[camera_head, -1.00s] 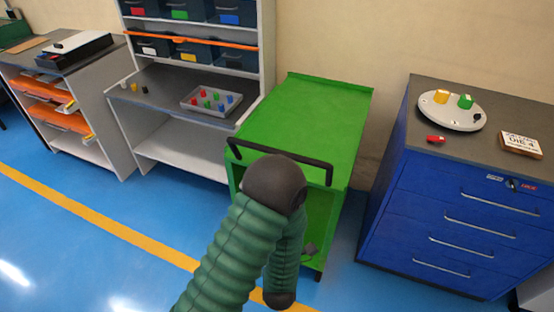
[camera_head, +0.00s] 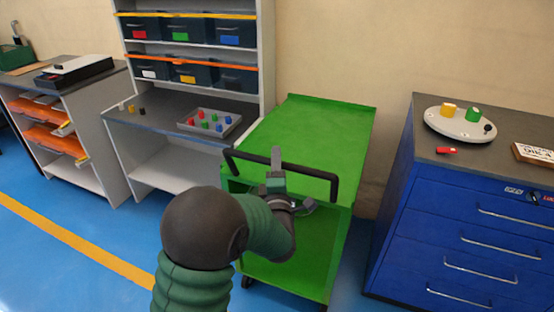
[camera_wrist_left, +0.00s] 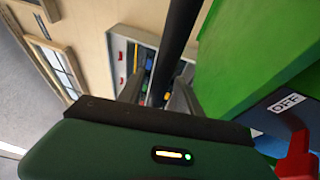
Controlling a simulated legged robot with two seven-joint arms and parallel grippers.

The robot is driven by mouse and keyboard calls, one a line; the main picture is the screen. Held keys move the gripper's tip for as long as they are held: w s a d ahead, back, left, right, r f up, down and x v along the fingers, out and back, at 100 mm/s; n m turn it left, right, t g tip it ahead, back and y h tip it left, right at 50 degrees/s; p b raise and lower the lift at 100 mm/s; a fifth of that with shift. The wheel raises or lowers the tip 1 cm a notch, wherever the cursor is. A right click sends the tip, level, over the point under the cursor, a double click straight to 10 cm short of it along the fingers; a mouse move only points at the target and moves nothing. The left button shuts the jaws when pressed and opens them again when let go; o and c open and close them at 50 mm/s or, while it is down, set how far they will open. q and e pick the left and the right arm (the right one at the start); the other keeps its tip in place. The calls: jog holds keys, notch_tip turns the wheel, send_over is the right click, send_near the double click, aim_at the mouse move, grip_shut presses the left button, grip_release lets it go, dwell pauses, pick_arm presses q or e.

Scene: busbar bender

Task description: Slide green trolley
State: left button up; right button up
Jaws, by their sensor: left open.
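The green trolley (camera_head: 315,130) stands on the floor between the grey shelf unit and the blue drawer cabinet. Its black handle bar (camera_head: 318,173) runs along the near top edge. My left gripper (camera_head: 290,182) is open at the middle of this bar, with one finger above it and the other below. In the left wrist view the dark bar (camera_wrist_left: 178,45) passes between the open fingers (camera_wrist_left: 160,92), and the trolley's green side (camera_wrist_left: 250,50) fills the right. Contact cannot be told. My right gripper is not in view.
The blue drawer cabinet (camera_head: 450,225) stands close on the right, with a round white plate (camera_head: 460,123) on top. The grey shelf unit (camera_head: 180,150) with bins and a tray (camera_head: 209,122) stands on the left. Blue floor (camera_head: 60,265) with a yellow line is clear at the front left.

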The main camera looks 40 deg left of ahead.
pick_arm(q)
jog(key=shift+x, duration=1.1)
grip_shut()
jog(key=shift+s+d+f, duration=0.1)
jog(key=shift+f, duration=0.1)
dwell(0.4)
